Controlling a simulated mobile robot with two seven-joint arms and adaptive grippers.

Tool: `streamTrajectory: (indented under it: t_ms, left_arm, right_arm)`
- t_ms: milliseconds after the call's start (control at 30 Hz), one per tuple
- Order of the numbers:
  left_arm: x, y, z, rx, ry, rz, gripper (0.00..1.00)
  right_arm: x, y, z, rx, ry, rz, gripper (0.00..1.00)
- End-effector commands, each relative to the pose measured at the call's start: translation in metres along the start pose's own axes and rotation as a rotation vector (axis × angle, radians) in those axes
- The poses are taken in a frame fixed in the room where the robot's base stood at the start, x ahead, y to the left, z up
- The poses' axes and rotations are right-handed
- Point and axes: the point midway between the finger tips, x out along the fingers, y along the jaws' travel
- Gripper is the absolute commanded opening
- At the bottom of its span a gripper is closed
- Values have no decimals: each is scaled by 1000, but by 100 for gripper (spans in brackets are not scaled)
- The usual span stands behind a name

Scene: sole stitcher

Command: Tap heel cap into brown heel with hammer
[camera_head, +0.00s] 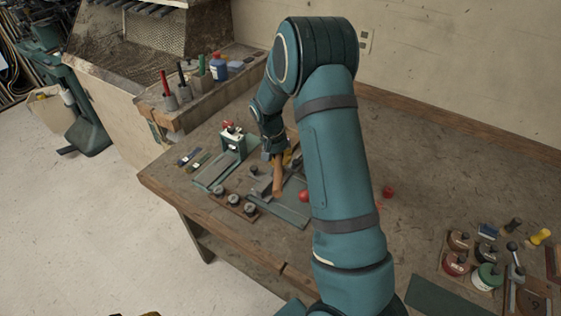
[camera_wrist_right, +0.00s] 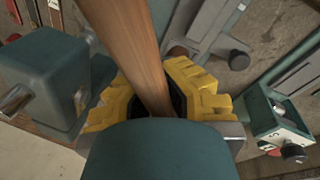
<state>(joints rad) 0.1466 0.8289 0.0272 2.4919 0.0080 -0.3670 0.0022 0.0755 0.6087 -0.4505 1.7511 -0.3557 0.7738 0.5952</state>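My right gripper (camera_head: 284,158) is over the middle of the workbench, its yellow fingers partly hidden by my arm in the head view. In the right wrist view the gripper (camera_wrist_right: 160,108) is closed around a brown wooden handle (camera_wrist_right: 132,45), which looks like the hammer's. The handle (camera_head: 277,178) also shows in the head view, among grey metal fixtures; I cannot make out the hammer's head. I cannot pick out the brown heel or the heel cap. A small yellow and dark piece at the bottom edge of the head view may be my left gripper.
The workbench (camera_head: 220,240) holds a green-grey clamp fixture (camera_head: 232,143), a wooden strip with round knobs (camera_head: 235,206) and red balls (camera_head: 388,192). Tins and tools (camera_head: 488,276) crowd its right end. Bare bench lies between. Bottles (camera_head: 218,67) stand on a ledge behind.

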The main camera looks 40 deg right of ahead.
Motion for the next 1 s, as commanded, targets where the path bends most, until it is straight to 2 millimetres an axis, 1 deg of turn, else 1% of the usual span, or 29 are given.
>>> streamTrajectory:
  t_ms: [167,267,633,700,1000]
  left_arm:
    - [1,0,0,0,-1,0,35]
    - [-2,1,0,0,-1,0,35]
    - [-32,12,-4,0,0,0,35]
    - [-32,12,-4,0,0,0,35]
    - [-30,12,-4,0,-1,0,35]
  right_arm:
    - [1,0,0,0,1,-1,0]
    - [-4,0,-1,0,2,-1,0]
    - [-49,9,-1,0,3,-1,0]
    - [-51,9,-1,0,3,-1,0]
    - [-48,9,-1,0,2,-1,0]
